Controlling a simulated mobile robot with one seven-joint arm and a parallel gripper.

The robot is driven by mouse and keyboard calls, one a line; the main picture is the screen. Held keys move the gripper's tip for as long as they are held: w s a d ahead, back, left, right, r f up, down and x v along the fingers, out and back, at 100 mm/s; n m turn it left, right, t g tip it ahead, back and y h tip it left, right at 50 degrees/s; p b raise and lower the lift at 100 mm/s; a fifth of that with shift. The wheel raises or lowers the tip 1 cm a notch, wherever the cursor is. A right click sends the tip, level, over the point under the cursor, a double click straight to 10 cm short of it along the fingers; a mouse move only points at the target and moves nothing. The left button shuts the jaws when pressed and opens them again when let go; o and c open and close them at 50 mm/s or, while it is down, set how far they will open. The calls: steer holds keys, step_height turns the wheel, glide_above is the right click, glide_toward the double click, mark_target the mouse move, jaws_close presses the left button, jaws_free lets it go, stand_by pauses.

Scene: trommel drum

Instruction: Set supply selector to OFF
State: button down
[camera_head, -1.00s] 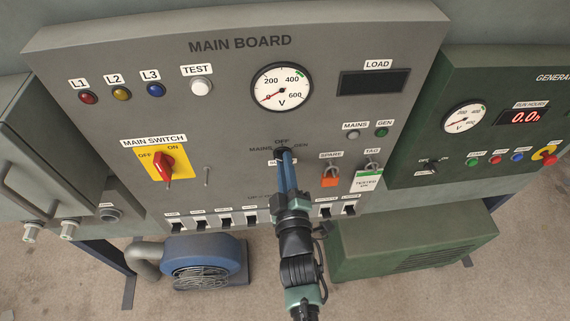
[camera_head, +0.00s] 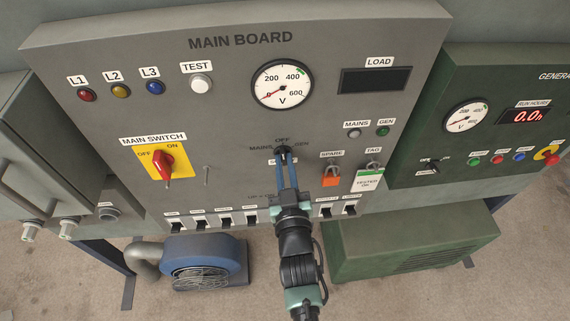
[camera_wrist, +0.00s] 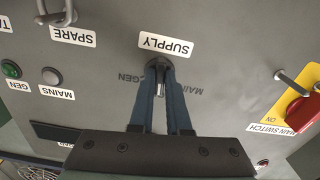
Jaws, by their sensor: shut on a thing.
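The supply selector (camera_head: 282,150) is a small dark knob low in the middle of the grey main board. OFF is printed above it, MAINS to its left and GEN to its right. My gripper (camera_head: 284,155) reaches it from below, with its two blue fingers side by side. The wrist view is upside down and shows the selector (camera_wrist: 158,64) between the fingertips of my gripper (camera_wrist: 160,76), which is shut on it. A light strip on the knob runs down that picture, towards the side where OFF is hidden by my gripper. The pointer's exact setting is hard to tell.
A row of breakers (camera_head: 225,222) lies below.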

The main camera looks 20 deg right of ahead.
steer(key=shift+m, duration=0.6)
steer(key=c, duration=0.9)
jaws_free()
steer(key=shift+b+v, duration=1.9)
steer(key=shift+v, duration=4.6)
steer(key=shift+w+r, duration=0.1)
